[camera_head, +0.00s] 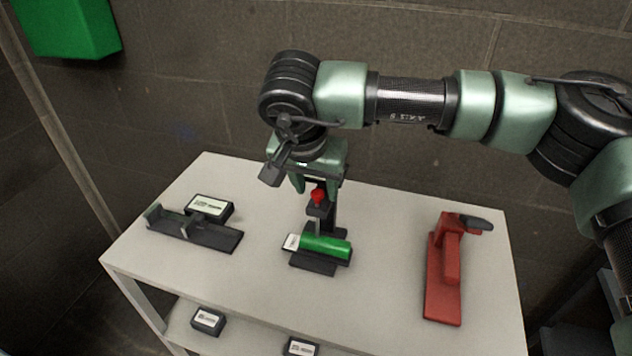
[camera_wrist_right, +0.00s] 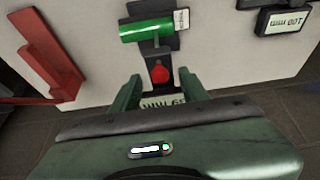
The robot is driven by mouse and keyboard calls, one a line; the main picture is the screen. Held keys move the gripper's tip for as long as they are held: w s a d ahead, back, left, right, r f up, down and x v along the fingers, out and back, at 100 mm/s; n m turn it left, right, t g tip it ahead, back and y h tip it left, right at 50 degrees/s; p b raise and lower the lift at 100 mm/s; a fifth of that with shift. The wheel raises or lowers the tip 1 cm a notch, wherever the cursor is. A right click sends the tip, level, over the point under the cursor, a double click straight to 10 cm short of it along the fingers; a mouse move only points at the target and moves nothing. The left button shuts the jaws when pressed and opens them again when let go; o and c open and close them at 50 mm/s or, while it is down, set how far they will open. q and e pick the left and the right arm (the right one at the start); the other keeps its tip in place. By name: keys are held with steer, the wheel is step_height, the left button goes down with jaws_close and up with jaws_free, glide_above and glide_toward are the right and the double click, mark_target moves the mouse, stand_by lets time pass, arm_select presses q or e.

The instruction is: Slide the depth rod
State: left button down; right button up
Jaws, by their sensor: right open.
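A dark fixture (camera_head: 312,264) stands mid-table with a green cylinder (camera_head: 326,245) lying across it. A red knob (camera_head: 318,195) tops a dark upright part behind the cylinder. I cannot tell for certain which part is the depth rod. My right gripper (camera_head: 319,181) points down over the back of the fixture, its fingers open on either side of the red knob. In the right wrist view the red knob (camera_wrist_right: 159,74) shows just beyond the gap between the fingertips (camera_wrist_right: 160,88), with no visible contact. My left gripper is not in view.
A dark rail-like device (camera_head: 195,233) with a labelled box (camera_head: 209,207) sits on the table's left. A red stand (camera_head: 443,280) with a dark top is on the right. Labelled boxes (camera_head: 207,320) lie on the lower shelf. A brick wall is behind; bare tabletop (camera_head: 385,260) separates the devices.

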steer(key=shift+f, duration=0.15)
steer(key=shift+c, duration=1)
jaws_close()
stand_by(0.4)
